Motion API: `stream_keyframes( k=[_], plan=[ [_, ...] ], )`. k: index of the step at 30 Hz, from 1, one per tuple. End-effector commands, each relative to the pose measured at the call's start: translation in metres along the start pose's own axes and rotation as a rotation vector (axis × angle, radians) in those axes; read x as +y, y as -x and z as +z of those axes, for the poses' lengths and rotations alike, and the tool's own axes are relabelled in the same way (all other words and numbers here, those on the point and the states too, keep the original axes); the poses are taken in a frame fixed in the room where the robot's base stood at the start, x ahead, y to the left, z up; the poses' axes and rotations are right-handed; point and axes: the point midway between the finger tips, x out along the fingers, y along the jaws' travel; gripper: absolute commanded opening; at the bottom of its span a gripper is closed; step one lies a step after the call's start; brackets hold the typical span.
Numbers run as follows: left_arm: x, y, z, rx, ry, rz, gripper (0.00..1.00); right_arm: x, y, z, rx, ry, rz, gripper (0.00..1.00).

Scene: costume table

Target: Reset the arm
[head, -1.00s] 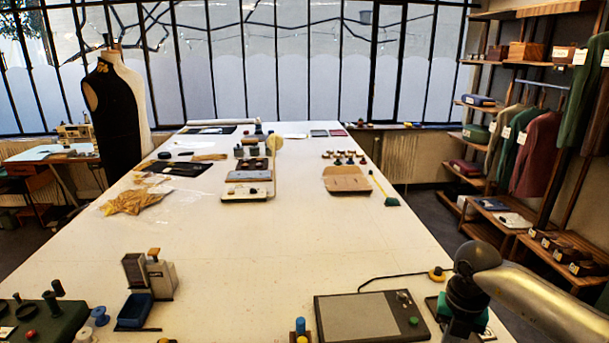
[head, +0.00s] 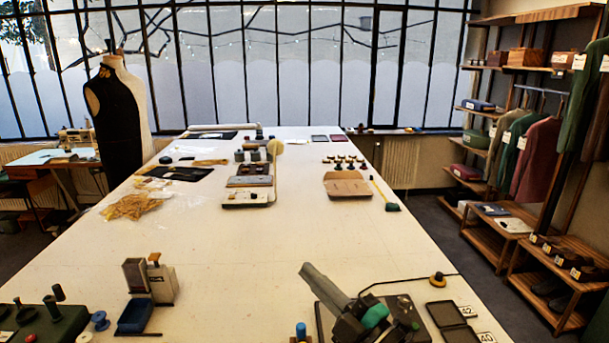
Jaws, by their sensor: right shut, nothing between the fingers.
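My right gripper (head: 312,274) is in the lower right middle of the head view. It is shut and empty, with its grey end pointing up and to the left. Its dark wrist has teal parts. My left gripper is not in view.
A blue-topped peg (head: 301,330) stands left. The pale table (head: 240,270) is clear between the blue bin (head: 134,314) and my gripper.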

Motion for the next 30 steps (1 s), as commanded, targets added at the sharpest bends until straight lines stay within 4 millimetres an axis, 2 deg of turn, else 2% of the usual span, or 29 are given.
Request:
stream_keyframes(
  k=[3, 7, 11, 15, 17, 21, 24, 30],
  plan=[
    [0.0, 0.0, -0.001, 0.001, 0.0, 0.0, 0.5, 0.016, 0.02, 0.025, -0.2, -0.157, 0.128, 0.0],
    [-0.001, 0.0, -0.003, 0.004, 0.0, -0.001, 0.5, 0.017, 0.054, 0.059, -0.444, -0.326, 0.211, 0.0],
    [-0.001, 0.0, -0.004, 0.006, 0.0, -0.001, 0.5, -0.003, 0.1, 0.089, -0.703, -0.495, 0.232, 0.0],
    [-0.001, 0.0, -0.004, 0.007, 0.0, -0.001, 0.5, -0.041, 0.158, 0.103, -0.979, -0.673, 0.183, 0.0],
    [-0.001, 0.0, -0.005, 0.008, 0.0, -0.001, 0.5, -0.06, 0.184, 0.103, -1.092, -0.749, 0.141, 0.0],
    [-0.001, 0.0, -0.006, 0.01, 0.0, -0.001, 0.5, -0.102, 0.238, 0.087, -1.31, -0.901, 0.012, 0.0],
    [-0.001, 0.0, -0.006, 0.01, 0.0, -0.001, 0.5, -0.124, 0.268, 0.069, -1.421, -0.984, -0.086, 0.0],
    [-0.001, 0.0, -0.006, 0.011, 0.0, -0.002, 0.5, -0.155, 0.316, 0.027, -1.577, -1.116, -0.282, 0.0]
  ],
)
